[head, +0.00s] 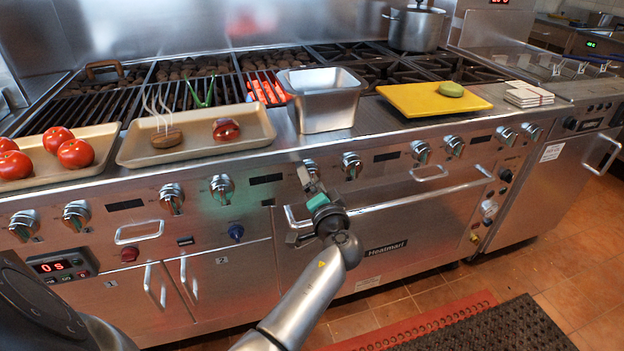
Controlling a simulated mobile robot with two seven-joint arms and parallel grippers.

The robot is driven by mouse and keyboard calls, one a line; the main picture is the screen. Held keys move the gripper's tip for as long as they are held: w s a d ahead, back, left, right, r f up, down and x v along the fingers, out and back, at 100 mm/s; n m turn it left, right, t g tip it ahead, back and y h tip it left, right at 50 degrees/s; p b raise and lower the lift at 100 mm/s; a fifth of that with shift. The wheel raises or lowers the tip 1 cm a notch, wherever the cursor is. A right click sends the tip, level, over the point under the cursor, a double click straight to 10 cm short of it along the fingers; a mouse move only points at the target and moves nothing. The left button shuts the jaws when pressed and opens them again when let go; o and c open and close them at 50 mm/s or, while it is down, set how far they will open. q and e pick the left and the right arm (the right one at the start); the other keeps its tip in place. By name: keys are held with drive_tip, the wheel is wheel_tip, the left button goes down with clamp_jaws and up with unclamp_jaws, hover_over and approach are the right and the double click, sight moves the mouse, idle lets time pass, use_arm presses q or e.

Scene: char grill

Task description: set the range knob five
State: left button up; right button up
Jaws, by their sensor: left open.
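A row of silver knobs runs along the stainless front panel of the range. No numbers are readable beside them, so I cannot tell for certain which is range knob five. Counted from the left, the fifth is a knob (310,167) just above my left gripper (301,207), which partly hides it. The left gripper is open and empty in front of the panel. Whether it touches the panel cannot be told. Another knob (352,165) is close on its right, and one (221,189) is farther left. My right gripper is out of view.
An oven handle (420,203) sticks out right of the gripper. A pot (413,30) stands at the back. A dark mat (510,330) lies on the floor.

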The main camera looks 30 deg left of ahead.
use_arm(q)
drive_tip(key=p+v, duration=0.1)
drive_tip(key=v, duration=1.4)
drive_tip(key=shift+s+p, duration=0.15)
drive_tip(key=shift+p, duration=0.25)
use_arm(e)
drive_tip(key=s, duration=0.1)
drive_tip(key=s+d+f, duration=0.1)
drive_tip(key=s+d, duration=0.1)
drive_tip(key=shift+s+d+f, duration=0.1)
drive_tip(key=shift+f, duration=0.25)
